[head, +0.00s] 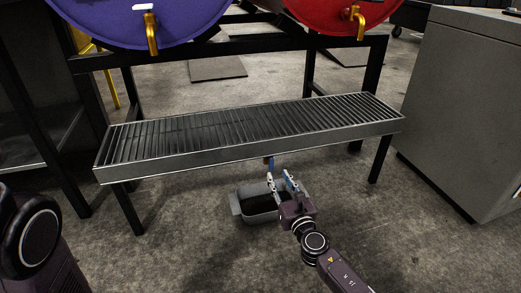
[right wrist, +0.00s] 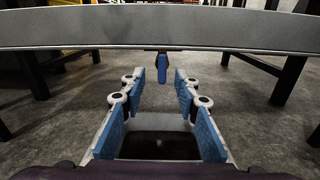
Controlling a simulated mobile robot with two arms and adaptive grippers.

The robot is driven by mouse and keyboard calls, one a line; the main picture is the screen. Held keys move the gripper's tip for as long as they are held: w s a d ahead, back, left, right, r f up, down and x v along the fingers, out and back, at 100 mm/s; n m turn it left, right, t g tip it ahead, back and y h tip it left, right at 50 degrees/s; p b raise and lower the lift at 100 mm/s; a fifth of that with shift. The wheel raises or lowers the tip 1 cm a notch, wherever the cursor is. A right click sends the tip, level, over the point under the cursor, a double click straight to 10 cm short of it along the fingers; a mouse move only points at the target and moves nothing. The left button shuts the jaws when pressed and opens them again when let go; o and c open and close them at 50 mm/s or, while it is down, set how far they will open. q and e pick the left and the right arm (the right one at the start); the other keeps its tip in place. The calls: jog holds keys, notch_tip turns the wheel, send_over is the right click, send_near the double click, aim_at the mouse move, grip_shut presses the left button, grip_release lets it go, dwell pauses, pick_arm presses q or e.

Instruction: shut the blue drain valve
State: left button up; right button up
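The blue drain valve handle (head: 271,162) hangs under the front edge of the grated drip tray (head: 250,143). In the right wrist view the blue handle (right wrist: 162,69) points down from a dark brown fitting, straight ahead between the fingertips. My right gripper (head: 279,178) is open and empty, just below and in front of the valve. In the right wrist view my right gripper (right wrist: 160,82) shows its blue finger pads apart, with the handle beyond the tips; I see no contact. My left gripper is not in view.
A grey tub (head: 236,205) with a dark inside stands on the floor below the valve, under my right gripper. A blue-purple drum (head: 110,18) and a red drum (head: 330,12) with yellow taps sit above the tray. A grey cabinet (head: 460,100) stands at right.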

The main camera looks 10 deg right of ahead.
aim_at(272, 164)
jog(key=w+b, duration=0.1)
jog(key=w, duration=0.1)
jog(key=w+b, duration=0.1)
jog(key=w, duration=0.1)
jog(key=w+b, duration=0.1)
jog(key=w, duration=0.2)
jog(key=shift+d+f, duration=0.1)
jog(key=shift+f, duration=0.3)
jog(key=shift+w, duration=0.35)
jog(key=shift+r, duration=0.1)
grip_shut()
